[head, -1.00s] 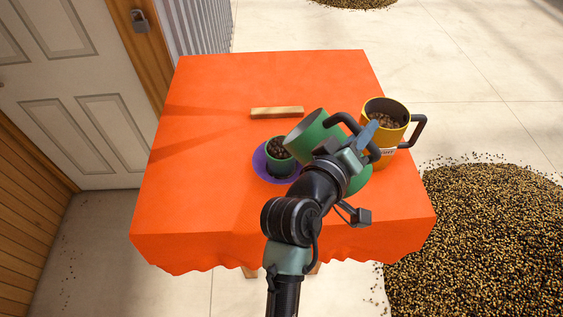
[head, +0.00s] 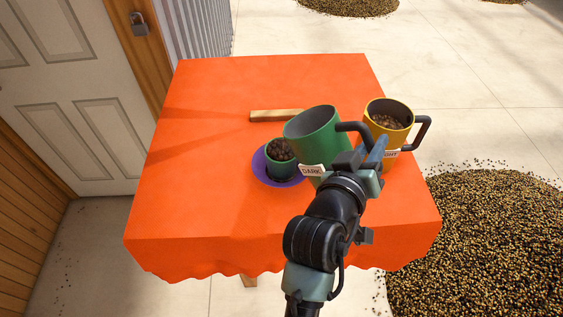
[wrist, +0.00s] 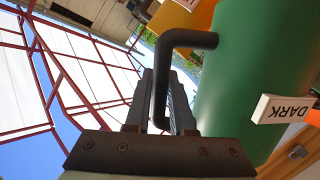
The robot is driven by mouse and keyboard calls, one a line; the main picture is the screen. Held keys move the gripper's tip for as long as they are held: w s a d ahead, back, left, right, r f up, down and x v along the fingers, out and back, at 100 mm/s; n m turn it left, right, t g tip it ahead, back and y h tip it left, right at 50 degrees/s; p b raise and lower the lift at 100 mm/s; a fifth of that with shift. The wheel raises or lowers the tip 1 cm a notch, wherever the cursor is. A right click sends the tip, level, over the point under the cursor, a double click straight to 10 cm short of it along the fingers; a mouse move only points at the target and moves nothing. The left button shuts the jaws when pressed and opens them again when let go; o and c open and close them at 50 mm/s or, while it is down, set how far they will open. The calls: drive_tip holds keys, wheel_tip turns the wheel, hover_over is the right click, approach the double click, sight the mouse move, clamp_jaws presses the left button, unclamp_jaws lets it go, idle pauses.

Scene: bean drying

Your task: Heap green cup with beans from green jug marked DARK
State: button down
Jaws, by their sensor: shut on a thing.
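The green jug (head: 311,135) with a white DARK label (head: 312,170) is held by its black handle, tilted slightly left, beside and partly in front of the green cup. My gripper (head: 368,150) is shut on the jug's handle; the wrist view shows the handle (wrist: 185,38) between the fingers (wrist: 165,105) and the green jug wall (wrist: 245,70) at right. No beans show at the jug's mouth. The green cup (head: 281,170) stands upright on a purple saucer (head: 263,174). Dark beans (head: 281,150) are heaped up at its rim.
A yellow jug (head: 378,131) with beans and a partly hidden label stands close at right on the orange-covered table (head: 210,170). A wooden block (head: 272,115) lies behind the cup. The table's left side is clear. A bean pile (head: 480,240) lies on the floor at right.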

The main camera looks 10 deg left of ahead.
drive_tip(key=shift+d+f+m+y+b, duration=0.25)
drive_tip(key=shift+m+y+b, duration=0.1)
drive_tip(key=shift+m, duration=0.45)
drive_tip(key=shift+r, duration=0.1)
